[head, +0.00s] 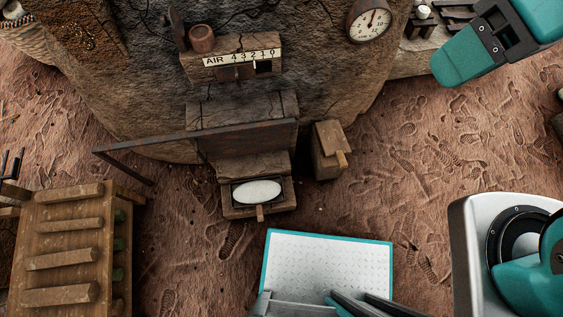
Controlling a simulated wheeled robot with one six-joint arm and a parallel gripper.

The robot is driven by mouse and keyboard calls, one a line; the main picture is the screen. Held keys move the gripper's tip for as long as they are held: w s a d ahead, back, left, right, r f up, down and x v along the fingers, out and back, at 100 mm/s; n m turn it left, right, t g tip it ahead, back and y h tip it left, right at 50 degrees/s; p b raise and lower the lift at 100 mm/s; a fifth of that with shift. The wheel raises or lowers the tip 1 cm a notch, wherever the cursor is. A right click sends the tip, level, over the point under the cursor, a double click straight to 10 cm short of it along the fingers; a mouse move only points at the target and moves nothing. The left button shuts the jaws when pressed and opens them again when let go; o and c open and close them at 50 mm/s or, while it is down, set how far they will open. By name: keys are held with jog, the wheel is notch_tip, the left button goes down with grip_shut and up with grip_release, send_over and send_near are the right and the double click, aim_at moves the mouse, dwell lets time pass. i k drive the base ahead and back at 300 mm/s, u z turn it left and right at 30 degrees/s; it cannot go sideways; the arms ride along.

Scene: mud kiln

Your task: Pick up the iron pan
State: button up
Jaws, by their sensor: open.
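A dark, shallow rectangular pan (239,194), which I take for the iron pan, lies level on the low ledge before the kiln mouth. A pale oval, perhaps dough, fills most of it. A short wooden piece, perhaps its handle, sticks out toward the front. My gripper (505,38) is at the upper right, cut off by the picture edge. Its teal fingers are apart with dark parts between them, and I see nothing held. It is well to the right of the pan and not touching it.
A metal bar (180,134) slants left from the kiln door (250,145). A wooden block (328,150) stands right of the pan. A slatted wooden rack (68,240) stands at lower left. The footprinted ground (430,160) is clear at right. My white deck (330,262) is below the pan.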

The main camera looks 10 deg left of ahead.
aim_at(258, 192)
jog(key=z, duration=1.5)
jog(key=k, duration=1.5)
jog(key=u, duration=1.8)
jog(key=i, duration=0.4)
jog(key=u, duration=0.2)
